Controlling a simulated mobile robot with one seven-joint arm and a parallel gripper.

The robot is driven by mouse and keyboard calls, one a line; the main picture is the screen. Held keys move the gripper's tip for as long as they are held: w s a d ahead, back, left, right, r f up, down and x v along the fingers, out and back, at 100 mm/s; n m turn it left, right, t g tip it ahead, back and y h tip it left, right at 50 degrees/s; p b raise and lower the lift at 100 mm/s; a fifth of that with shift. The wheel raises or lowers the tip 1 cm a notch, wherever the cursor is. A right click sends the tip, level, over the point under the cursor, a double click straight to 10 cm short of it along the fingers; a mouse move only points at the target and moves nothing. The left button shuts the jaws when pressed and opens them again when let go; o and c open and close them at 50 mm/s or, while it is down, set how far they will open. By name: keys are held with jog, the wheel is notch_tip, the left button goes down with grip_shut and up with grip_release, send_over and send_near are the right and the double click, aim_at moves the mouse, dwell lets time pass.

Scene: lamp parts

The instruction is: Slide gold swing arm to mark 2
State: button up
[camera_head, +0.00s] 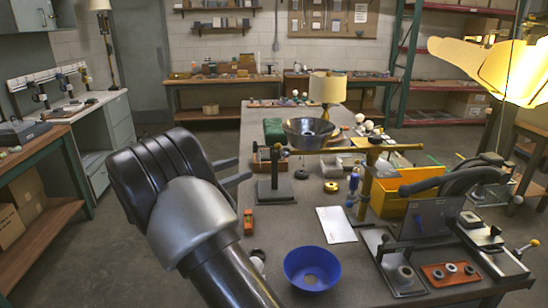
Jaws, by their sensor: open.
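The gold swing arm (400,148) runs level above the workbench, out from the top of a gold post (366,183). Its left end reaches toward a dark upright stand (274,178) on a flat base. I cannot make out any numbered mark on it or tell its position along a scale. My gripper (245,168) is at the left edge of the bench, left of the dark stand and well apart from the gold arm. It is open, with nothing seen between its fingers. My own arm hides part of the bench's left edge.
A blue bowl (312,269), white sheet (336,225) and orange item (248,222) lie toward the front. A dark metal bowl (308,132) stands behind the swing arm. A yellow bin (402,203) and black fixture stand right. A lit lampshade (500,65) hangs at upper right.

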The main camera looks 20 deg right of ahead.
aim_at(282, 153)
jog(key=x, duration=1.5)
jog(key=shift+w+d, duration=0.1)
jog(key=shift+d, duration=0.3)
